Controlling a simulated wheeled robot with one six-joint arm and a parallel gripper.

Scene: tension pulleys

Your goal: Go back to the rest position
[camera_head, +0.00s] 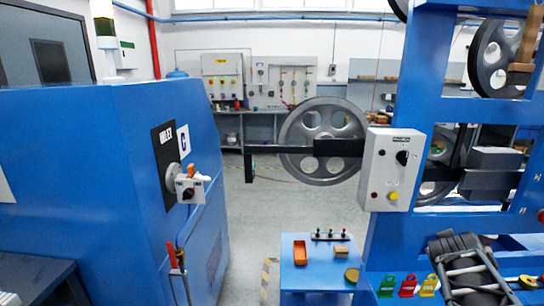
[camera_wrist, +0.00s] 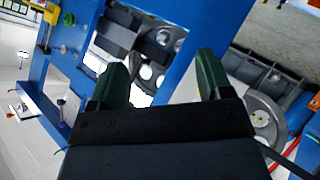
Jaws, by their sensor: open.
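My gripper (camera_wrist: 161,72) shows in the wrist view with its two dark green fingers spread apart. Nothing is held between the fingers. Behind them, the blue frame (camera_wrist: 58,62) of the pulley stand appears tilted. A grey pulley wheel (camera_wrist: 266,122) shows to the right of the right finger, partly hidden. I cannot make out the gripper clearly in the head view.
The blue pulley stand (camera_head: 388,240) fills the right, with a large grey wheel (camera_head: 293,126) and a control box (camera_head: 388,168). A blue cabinet (camera_head: 75,170) stands left. Grey floor lies between.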

